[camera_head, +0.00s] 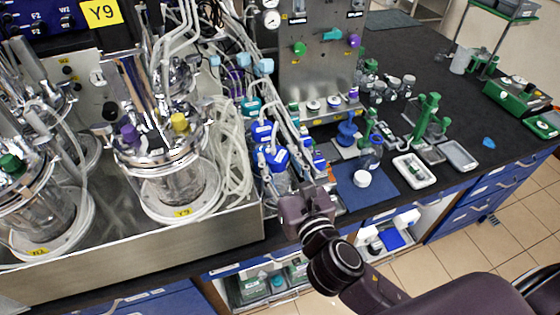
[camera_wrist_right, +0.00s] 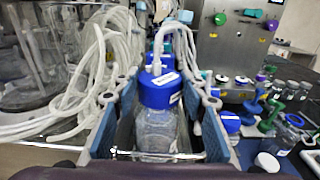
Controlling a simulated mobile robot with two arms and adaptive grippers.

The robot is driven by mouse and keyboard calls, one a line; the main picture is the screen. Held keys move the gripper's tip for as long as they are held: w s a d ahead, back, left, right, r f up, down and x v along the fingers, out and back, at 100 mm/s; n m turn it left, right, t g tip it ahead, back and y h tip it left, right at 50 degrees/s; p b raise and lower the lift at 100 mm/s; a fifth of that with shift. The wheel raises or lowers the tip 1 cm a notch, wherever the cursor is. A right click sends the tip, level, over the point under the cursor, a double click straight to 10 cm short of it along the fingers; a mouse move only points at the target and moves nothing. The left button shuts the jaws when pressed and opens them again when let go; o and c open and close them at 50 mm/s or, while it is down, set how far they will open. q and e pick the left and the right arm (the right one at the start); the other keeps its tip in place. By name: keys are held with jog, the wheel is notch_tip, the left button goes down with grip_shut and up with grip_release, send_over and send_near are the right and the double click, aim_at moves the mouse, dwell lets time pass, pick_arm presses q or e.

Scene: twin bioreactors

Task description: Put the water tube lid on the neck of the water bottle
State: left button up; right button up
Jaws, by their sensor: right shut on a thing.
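The water bottle (camera_wrist_right: 157,132) is a clear bottle, upright between the fingers of my right gripper (camera_wrist_right: 160,118). The water tube lid (camera_wrist_right: 160,90) is blue with a white label and has a pale tube rising from its top. It sits at the top of the bottle and looks level; whether it is fully seated on the neck, I cannot tell. In the head view the lid (camera_head: 273,158) shows above the bottle (camera_head: 279,183), with my right gripper (camera_head: 296,197) coming from the front right, below lid height, shut on the bottle. The contact itself is hidden. My left gripper is out of view.
More blue-capped bottles (camera_head: 262,131) stand right behind. White tubing (camera_head: 235,155) hangs close on the left, beside a glass bioreactor (camera_head: 180,182) on a steel base. On the right, a blue mat (camera_head: 375,192) holds a white round lid. White and grey trays (camera_head: 413,170) lie further right.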

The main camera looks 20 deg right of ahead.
jog(key=shift+s+a+r, duration=0.1)
jog(key=shift+s, duration=0.1)
jog(key=o, duration=1.2)
jog(key=shift+w+f, duration=0.1)
jog(key=shift+f, duration=0.1)
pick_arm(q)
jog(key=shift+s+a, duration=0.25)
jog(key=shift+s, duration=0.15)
